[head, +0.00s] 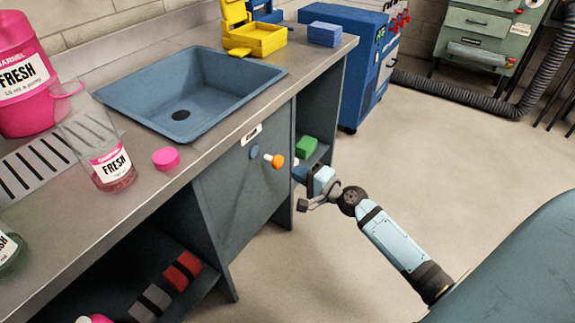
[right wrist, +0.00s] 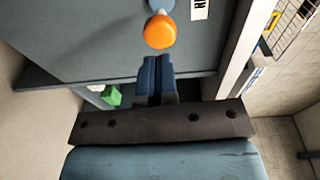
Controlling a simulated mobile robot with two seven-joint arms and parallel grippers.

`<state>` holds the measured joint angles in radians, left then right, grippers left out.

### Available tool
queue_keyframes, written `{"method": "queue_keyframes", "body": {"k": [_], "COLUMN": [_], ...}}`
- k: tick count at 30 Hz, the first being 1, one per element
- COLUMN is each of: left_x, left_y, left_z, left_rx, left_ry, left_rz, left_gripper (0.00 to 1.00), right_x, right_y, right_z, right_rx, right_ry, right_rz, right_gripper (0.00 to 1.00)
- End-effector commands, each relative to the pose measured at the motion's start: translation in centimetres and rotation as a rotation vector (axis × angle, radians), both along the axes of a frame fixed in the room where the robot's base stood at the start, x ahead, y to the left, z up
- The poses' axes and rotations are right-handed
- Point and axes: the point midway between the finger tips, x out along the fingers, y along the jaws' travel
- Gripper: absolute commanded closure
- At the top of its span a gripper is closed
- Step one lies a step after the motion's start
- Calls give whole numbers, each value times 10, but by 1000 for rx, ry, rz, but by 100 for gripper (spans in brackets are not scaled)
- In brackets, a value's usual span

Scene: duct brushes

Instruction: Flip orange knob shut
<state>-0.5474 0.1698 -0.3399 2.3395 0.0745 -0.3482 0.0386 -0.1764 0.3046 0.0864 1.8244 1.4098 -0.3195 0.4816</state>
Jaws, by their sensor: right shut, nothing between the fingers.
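The orange knob (head: 277,161) sticks out from the dark cabinet front below the sink in the head view. A pale stem joins it to a round blue base (head: 254,152). In the right wrist view the knob (right wrist: 159,31) is near the top centre, just beyond my fingertips. My right gripper (head: 300,174) is beside the knob, to its right in the head view. Its blue fingers (right wrist: 155,62) are together and empty, pointing at the cabinet front. I see a gap between fingertips and knob in the wrist view. My left gripper is not in view.
The cabinet front (head: 235,190) carries a small white label (head: 251,135). A green block (head: 306,147) lies on an open shelf behind my right gripper. The sink (head: 190,90), pink bottle (head: 30,80) and glass (head: 108,160) are on the counter.

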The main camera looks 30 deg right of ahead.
Motion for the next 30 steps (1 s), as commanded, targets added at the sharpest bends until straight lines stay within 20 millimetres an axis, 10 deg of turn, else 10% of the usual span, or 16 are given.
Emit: {"method": "queue_keyframes", "body": {"k": [30], "left_x": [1], "left_y": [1], "left_z": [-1], "left_rx": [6], "left_ry": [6], "left_rz": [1], "left_gripper": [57], "right_x": [79], "right_y": [27], "right_z": [-2], "right_rx": [0], "right_ry": [-1], "right_rz": [1], "right_gripper": [100]}}
